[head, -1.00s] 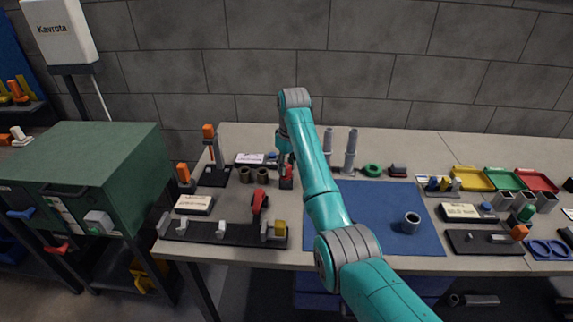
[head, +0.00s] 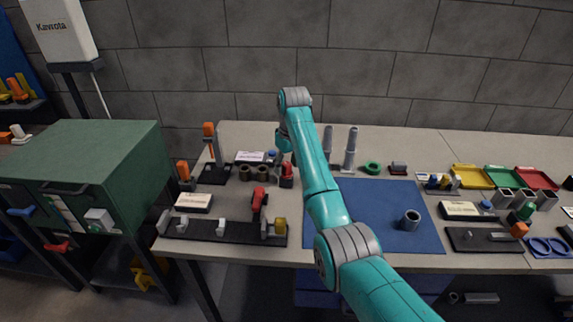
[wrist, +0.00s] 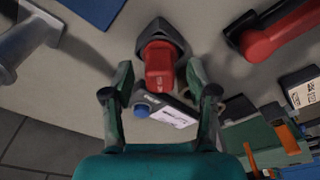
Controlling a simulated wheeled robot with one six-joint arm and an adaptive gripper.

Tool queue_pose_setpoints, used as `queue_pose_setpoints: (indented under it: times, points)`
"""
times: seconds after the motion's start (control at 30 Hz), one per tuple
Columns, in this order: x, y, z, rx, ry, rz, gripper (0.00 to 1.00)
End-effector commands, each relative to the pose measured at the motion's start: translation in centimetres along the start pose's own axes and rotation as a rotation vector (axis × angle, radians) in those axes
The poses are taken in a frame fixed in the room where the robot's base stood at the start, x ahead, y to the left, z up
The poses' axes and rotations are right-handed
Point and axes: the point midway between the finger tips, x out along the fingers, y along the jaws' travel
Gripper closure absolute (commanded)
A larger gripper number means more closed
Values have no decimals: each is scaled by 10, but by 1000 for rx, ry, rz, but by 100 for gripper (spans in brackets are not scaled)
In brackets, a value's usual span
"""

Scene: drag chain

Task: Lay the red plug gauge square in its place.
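A red block-shaped piece with a small label, which looks like the red plug gauge (wrist: 159,66), stands in a dark angular base in the wrist view. It also shows in the head view (head: 286,172), just left of my arm. My gripper (wrist: 160,72) is open, with one finger on each side of the red piece in the picture. I see no clear contact, and the height between them is hard to judge. In the head view my gripper is mostly hidden by my arm. A second red piece (head: 260,197) with a dark part lies nearer the front.
A labelled box with a blue knob (wrist: 165,110) is close to the fingers. Grey upright posts (head: 350,150) stand right of my arm. A blue mat (head: 375,215) carries a grey ring. A black fixture strip (head: 195,228) lies along the front left.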

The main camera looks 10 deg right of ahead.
Motion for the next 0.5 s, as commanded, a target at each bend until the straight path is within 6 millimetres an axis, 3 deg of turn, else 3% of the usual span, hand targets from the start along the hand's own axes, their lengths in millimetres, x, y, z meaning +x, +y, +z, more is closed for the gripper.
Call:
queue_pose_setpoints:
  times: [0.27,0.5]
  points:
    - [-6,0,0,0,0,0,42]
    - [-41,0,-1,0,2,1,42]
